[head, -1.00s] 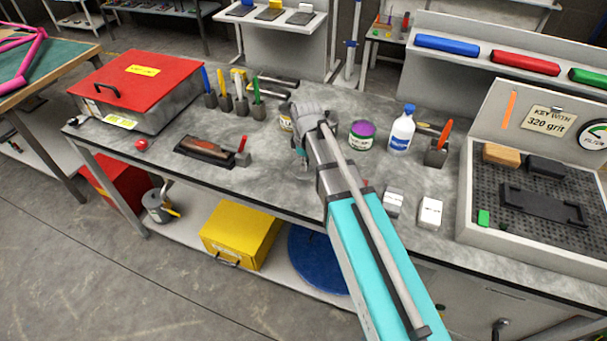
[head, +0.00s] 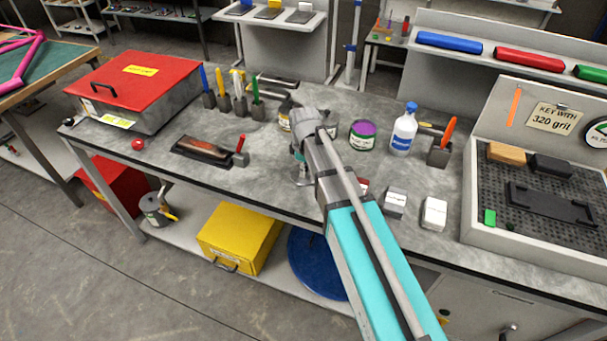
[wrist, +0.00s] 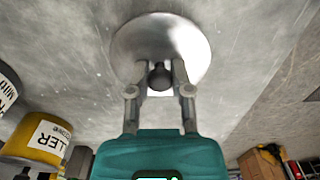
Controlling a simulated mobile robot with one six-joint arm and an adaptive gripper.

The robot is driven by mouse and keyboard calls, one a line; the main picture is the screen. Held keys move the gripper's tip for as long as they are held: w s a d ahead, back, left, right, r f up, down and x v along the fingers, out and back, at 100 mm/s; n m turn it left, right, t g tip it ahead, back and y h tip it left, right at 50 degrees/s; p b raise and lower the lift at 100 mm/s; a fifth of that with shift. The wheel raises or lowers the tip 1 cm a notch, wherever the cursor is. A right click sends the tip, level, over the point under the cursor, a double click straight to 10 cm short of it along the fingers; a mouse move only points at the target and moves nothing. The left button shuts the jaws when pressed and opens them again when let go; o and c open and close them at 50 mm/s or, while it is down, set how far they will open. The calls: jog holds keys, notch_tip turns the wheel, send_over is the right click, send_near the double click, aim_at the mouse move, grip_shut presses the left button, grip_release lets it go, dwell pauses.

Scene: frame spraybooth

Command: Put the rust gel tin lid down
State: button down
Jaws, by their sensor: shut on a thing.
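The tin lid (wrist: 133,45) is a round, shiny silver disc with a dark knob (wrist: 159,77) in the middle. My gripper (wrist: 159,82) is shut on this knob, with one finger on each side. In the head view the lid (head: 303,183) shows as a small pale disc below my gripper (head: 297,158), over the front middle of the grey bench (head: 265,182). The lid looks level and low, but I cannot tell whether it touches the bench. My arm hides part of this area.
A tin with a purple top (head: 363,134) and a white bottle (head: 403,130) stand right of my arm. A yellow-labelled filler tin (wrist: 38,140) is near the lid.

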jog(key=shift+f, duration=0.4)
jog(key=c, duration=0.5)
grip_release()
jog(key=shift+c, duration=0.2)
jog(key=shift+r, duration=0.2)
notch_tip(320, 180, up, 12)
jog(key=p, duration=1.2)
dwell(0.5)
jog(key=s+d+m, duration=0.6)
jog(key=d+m, duration=0.1)
jog(key=d, duration=0.2)
jog(key=s+d+m, duration=0.7)
jog(key=d, duration=0.3)
jog(key=shift+s, duration=0.25)
